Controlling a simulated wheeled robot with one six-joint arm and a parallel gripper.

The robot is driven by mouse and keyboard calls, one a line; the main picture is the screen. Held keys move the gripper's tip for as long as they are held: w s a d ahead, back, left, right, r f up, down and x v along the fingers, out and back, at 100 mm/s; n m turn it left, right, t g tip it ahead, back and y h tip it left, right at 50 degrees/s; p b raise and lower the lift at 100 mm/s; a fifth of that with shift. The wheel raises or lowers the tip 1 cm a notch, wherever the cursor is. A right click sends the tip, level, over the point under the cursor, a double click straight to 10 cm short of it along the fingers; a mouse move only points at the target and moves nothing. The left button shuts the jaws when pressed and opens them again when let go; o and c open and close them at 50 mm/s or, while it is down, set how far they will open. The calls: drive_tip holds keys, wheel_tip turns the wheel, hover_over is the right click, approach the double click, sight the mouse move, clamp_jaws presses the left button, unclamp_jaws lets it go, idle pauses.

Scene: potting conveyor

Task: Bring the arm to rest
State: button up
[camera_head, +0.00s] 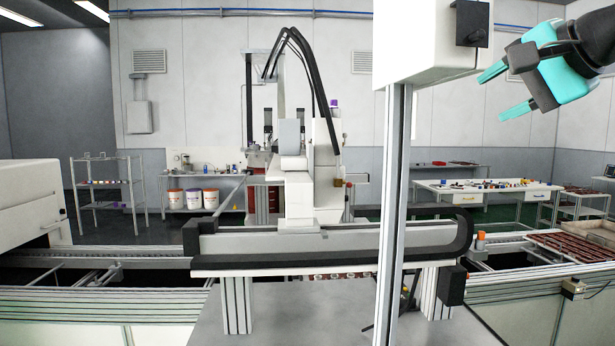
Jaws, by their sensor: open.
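My gripper (505,92) shows at the upper right of the head view, with turquoise fingers and a black wrist. Its two fingers point left and stand apart, with nothing between them. It is in the air, high above the conveyor and the tables, and appears to touch nothing. Only the end of my arm is in view; the rest runs out of the picture at the right edge.
A pale post (392,200) with a white box (425,45) on top stands left of my gripper. A conveyor machine (290,240) fills the middle. A cluttered white table (487,187) stands behind at right, and a brownish-red tray (575,247) lies below.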

drive_tip(key=s+a+f+n+g+b, duration=0.1)
drive_tip(key=s+a+f+n+g, duration=0.25)
drive_tip(key=f, duration=0.45)
drive_tip(key=s+a+f+n+g+y+b, duration=0.1)
drive_tip(key=s+a+f+n+g, duration=0.15)
drive_tip(key=a+f, duration=0.4)
drive_tip(key=s+a+f+n+g+b, duration=0.1)
drive_tip(key=s+a+f+n+g, duration=0.2)
drive_tip(key=f, duration=0.7)
drive_tip(key=s+a+f+n+g+h+b, duration=0.1)
drive_tip(key=s+f+n+g+b, duration=0.1)
drive_tip(key=s+f+n, duration=0.6)
drive_tip(key=s+f+g, duration=0.1)
drive_tip(key=s+f, duration=0.3)
drive_tip(key=f, duration=0.1)
drive_tip(key=shift+s+a+n+g, duration=0.3)
drive_tip(key=shift+a+g, duration=0.1)
drive_tip(key=shift+c, duration=0.9)
drive_tip(key=shift+d, duration=0.1)
